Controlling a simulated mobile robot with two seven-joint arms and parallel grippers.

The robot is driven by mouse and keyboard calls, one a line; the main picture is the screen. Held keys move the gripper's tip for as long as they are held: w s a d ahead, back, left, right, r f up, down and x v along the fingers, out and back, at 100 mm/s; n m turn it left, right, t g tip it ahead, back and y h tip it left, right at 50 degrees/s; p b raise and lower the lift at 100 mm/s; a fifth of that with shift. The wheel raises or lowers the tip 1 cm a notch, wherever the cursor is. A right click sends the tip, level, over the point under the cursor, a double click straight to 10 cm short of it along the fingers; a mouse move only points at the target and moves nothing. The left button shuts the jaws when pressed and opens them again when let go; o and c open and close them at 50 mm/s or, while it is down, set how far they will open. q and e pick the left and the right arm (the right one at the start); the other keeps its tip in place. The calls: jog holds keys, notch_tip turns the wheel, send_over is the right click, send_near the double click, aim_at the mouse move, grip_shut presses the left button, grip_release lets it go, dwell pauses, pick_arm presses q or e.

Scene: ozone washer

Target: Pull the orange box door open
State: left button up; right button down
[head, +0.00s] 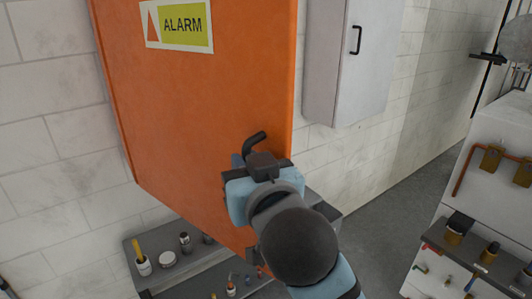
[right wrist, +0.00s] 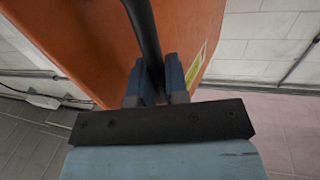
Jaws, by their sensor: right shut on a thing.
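The orange box door (head: 200,110) fills the upper left of the head view, with a yellow-green ALARM label (head: 180,25) near its top. Its dark bent handle (head: 255,142) is by the lower right edge of the orange face. My right gripper (head: 260,163) is at this handle, hiding part of it. In the right wrist view the blue fingers (right wrist: 155,82) are shut on the dark handle bar (right wrist: 145,30), in front of the orange surface (right wrist: 75,45). I cannot tell whether the door stands ajar. My left gripper is not in view.
A grey wall cabinet (head: 350,65) hangs right of the orange box. A grey shelf (head: 145,272) with small items is below it. A white unit with pipes (head: 490,150) stands at the right. Floor between is clear (head: 385,235).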

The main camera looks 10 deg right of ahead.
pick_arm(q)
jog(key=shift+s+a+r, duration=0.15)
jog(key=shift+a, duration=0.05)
pick_arm(e)
jog(key=shift+s+a, duration=1.45)
jog(key=shift+a, duration=0.3)
jog(key=c, duration=1.1)
grip_release()
jog(key=shift+c, duration=0.2)
